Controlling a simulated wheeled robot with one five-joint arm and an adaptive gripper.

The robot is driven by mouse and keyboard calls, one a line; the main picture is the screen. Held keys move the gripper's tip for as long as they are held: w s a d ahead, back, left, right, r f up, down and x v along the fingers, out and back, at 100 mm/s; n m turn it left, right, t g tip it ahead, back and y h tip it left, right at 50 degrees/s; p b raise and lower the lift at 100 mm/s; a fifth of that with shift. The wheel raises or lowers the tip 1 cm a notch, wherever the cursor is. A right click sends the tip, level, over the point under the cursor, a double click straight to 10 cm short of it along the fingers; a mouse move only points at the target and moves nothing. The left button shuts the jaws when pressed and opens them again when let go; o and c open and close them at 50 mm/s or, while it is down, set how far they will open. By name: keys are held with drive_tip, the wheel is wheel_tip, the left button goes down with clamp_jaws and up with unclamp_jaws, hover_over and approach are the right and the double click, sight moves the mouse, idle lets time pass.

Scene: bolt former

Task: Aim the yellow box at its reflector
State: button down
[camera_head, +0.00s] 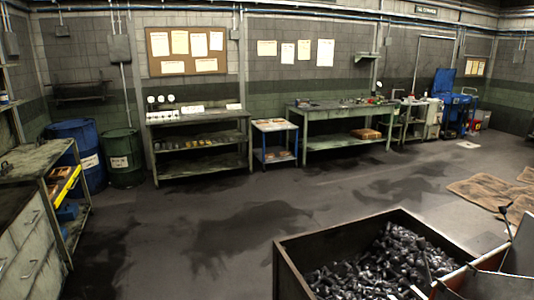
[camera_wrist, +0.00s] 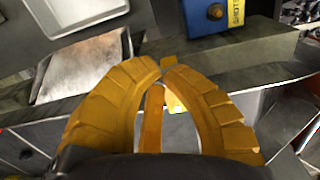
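My gripper (camera_wrist: 160,70) shows in the wrist view, with two ribbed yellow-orange fingers that curve in until their tips nearly meet. A small yellow piece (camera_wrist: 168,60) shows just at the tips; I cannot tell whether it is the yellow box or whether the fingers touch it. A brighter yellow patch (camera_wrist: 176,105) and a narrow orange bar (camera_wrist: 152,122) show between the fingers, partly hidden. I cannot make out a reflector. My gripper does not show in the head view.
In the wrist view a grey metal beam (camera_wrist: 268,58) runs behind the fingertips, below a blue box (camera_wrist: 210,14) with a yellow label. In the head view a bin (camera_head: 300,252) of dark metal parts stands at front right. Benches line the back wall; the middle floor is open.

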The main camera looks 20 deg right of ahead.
drive_tip(key=shift+a, duration=0.1)
wheel_tip(320, 180, up, 6)
drive_tip(key=p, duration=0.5)
